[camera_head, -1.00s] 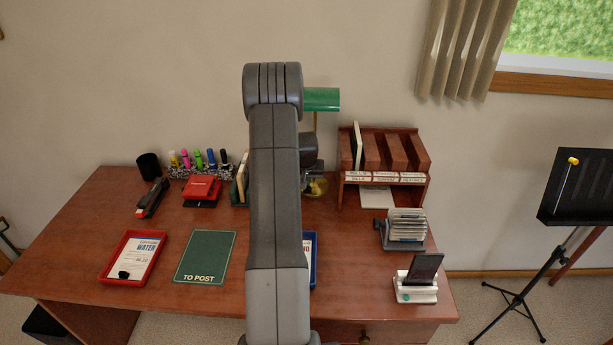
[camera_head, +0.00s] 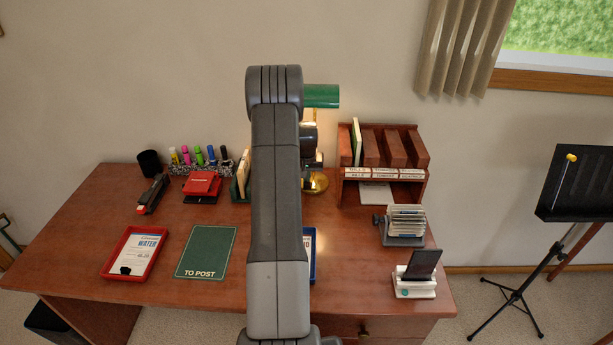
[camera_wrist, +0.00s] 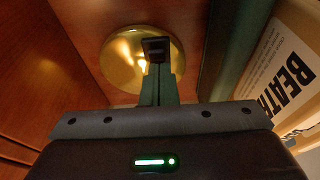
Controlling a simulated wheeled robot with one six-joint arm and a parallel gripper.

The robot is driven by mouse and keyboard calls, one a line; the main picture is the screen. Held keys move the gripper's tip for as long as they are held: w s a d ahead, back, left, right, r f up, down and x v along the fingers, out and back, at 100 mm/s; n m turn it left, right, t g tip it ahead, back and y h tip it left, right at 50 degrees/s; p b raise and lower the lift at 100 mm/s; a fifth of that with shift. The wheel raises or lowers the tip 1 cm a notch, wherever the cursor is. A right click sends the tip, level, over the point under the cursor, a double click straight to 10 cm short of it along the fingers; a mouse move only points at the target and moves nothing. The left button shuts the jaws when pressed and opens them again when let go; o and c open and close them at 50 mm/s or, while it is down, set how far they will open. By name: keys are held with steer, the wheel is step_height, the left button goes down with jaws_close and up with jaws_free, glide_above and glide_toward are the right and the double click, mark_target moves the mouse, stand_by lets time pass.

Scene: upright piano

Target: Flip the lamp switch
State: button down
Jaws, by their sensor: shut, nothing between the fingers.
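The desk lamp has a green shade (camera_head: 322,96) and a round brass base (camera_head: 316,184), partly hidden behind my arm. Its stem glows bright under the shade, so the lamp looks lit. In the wrist view the brass base (camera_wrist: 124,62) shines with warm reflections. My gripper (camera_wrist: 156,48) is shut and empty, its fingertips in front of the base. I cannot tell whether they touch it. The lamp switch is not distinguishable and may be hidden behind the fingertips.
The wooden desk (camera_head: 90,240) holds a red tray (camera_head: 110,265), a green mat (camera_head: 206,252) and a wooden letter rack (camera_head: 432,150). In the wrist view a pale item with black print (camera_wrist: 285,75) is close on the right. A music stand (camera_head: 580,185) is at the right.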

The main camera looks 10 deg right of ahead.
steer(key=shift+s+a+f+b, duration=0.15)
steer(key=shift+s+f+b, duration=0.2)
steer(key=shift+s+f, duration=0.5)
steer(key=shift+s+r, duration=0.1)
steer(key=shift+s, duration=0.2)
steer(key=shift+r, duration=0.55)
steer(key=v, duration=1.4)
steer(key=shift+s+f, duration=0.15)
steer(key=shift+s, duration=0.15)
steer(key=shift+a+f+b, duration=0.1)
steer(key=shift+a+b, duration=0.05)
steer(key=shift+b, duration=0.3)
steer(key=shift+t+b, duration=0.75)
steer(key=shift+t, duration=0.35)
